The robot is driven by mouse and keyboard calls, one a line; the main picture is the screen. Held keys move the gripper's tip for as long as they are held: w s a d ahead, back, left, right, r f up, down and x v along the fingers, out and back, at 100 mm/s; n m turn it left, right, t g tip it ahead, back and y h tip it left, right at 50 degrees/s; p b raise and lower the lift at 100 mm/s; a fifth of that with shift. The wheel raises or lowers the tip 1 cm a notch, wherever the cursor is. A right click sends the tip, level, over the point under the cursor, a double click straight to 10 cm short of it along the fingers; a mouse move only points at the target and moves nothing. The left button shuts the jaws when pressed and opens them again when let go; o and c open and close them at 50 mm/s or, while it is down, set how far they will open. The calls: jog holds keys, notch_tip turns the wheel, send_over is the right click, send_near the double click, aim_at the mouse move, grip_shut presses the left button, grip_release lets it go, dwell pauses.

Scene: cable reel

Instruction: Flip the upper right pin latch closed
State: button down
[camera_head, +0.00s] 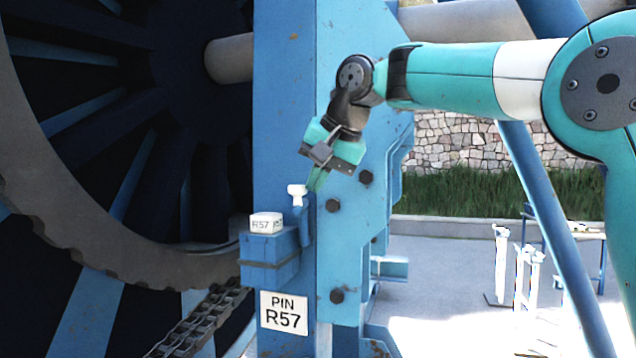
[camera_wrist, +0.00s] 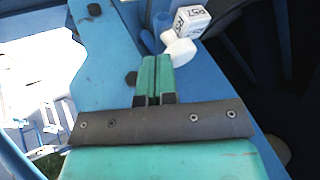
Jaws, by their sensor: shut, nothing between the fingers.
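The pin latch is a blue lever (camera_head: 305,226) with a white knob (camera_head: 297,190) on top, standing roughly upright beside a blue block (camera_head: 270,258). A white cap marked R57 (camera_head: 265,223) sits on the block. My gripper (camera_head: 316,184) is shut and empty, pointing down just right of the knob. In the wrist view, the shut green fingertips (camera_wrist: 156,64) are close to the white knob (camera_wrist: 180,52), with the R57 cap (camera_wrist: 191,20) beyond it. I cannot tell whether the fingers touch the knob or lever.
A blue steel post (camera_head: 285,120) with bolts stands behind the latch and carries a PIN R57 sign (camera_head: 284,312). The large dark reel (camera_head: 110,130) fills the left, with a chain (camera_head: 200,320) below. Open paved ground (camera_head: 450,270) lies at right, beyond a diagonal blue strut (camera_head: 545,210).

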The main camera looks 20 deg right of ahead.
jog(key=shift+w+a+p, duration=0.25)
jog(key=shift+a, duration=0.55)
jog(key=shift+w+a+p, duration=0.2)
jog(key=shift+a+p, duration=0.05)
jog(key=shift+a, duration=0.55)
jog(key=p, duration=0.3)
send_near(294, 186)
jog(key=s+r, duration=0.2)
jog(key=s, duration=0.2)
jog(key=s+a+f+n+g+b, duration=0.1)
jog(key=s+f+n+g+b, duration=0.1)
jog(key=s+f, duration=0.5)
jog(key=s+a+f+n+g+y+b, duration=0.1)
jog(key=s+f+n+b, duration=0.3)
jog(key=f, duration=1.5)
jog(key=s+a+f+n+g+b, duration=0.2)
jog(key=s+f+n+g+b, duration=0.1)
jog(key=s+f, duration=0.9)
notch_tip(294, 186, down, 2)
jog(key=shift+a+f+n+b, duration=0.1)
jog(key=shift+a+n+b, duration=0.35)
jog(key=shift+n, duration=0.65)
jog(key=shift+s+d, duration=0.15)
